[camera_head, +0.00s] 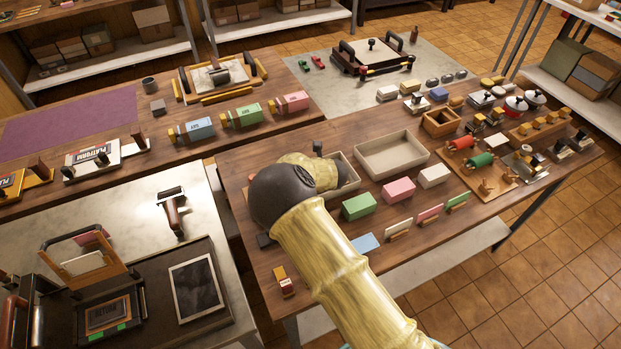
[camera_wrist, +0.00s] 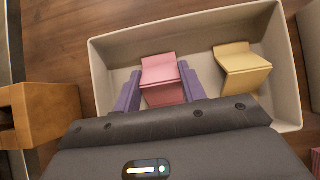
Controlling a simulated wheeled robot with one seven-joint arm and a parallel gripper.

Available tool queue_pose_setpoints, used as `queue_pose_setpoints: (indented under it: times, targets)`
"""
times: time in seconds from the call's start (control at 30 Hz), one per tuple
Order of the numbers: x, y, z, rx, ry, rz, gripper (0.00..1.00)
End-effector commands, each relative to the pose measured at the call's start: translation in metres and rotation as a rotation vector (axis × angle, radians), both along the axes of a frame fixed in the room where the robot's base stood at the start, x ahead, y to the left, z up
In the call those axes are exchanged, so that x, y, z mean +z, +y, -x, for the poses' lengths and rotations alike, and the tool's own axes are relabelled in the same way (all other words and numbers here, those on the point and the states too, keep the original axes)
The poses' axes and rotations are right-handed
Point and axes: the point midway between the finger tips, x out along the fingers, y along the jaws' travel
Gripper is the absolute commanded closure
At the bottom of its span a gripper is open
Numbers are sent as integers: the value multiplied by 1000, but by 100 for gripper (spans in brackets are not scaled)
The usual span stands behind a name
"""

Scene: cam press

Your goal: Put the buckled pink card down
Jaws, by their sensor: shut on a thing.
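The buckled pink card (camera_wrist: 163,80), bent across its middle, is between the two purple fingers of my gripper (camera_wrist: 160,90) in the wrist view. The gripper is shut on it. The card is within the outline of a pale tray (camera_wrist: 98,72); I cannot tell whether it touches the tray floor. A buckled yellow card (camera_wrist: 241,68) lies in the same tray, to the right of the pink one and apart from it. In the head view my arm hides the pink card and most of this tray.
An empty pale tray (camera_head: 424,153) stands beside it to the right. Green (camera_head: 359,207), pink (camera_head: 398,190) and white (camera_head: 434,176) blocks stand in front, with upright cards nearer the edge. A wooden block (camera_wrist: 45,112) is left of the tray in the wrist view.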

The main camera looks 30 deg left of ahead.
Motion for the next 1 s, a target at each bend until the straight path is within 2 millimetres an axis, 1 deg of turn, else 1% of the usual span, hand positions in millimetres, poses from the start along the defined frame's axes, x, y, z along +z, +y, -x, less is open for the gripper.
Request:
queue_pose_setpoints:
  times: [0.17, 0.2, 0.27, 0.3, 0.57, 0.73, 0.87, 1.0]
  targets:
    - [-4, 0, 0, 0, 0, 0, 80]
    - [-3, 0, 0, 0, 0, 0, 53]
    - [-2, 0, 0, 0, 0, 0, 42]
    - [-2, 0, 0, 0, 0, 0, 37]
    - [-2, 0, 0, 0, 0, 0, 37]
    - [3, -1, 1, 0, -1, -1, 37]
    - [15, -8, 7, 0, 0, -2, 37]
    - [32, -19, 15, -2, -1, -3, 37]
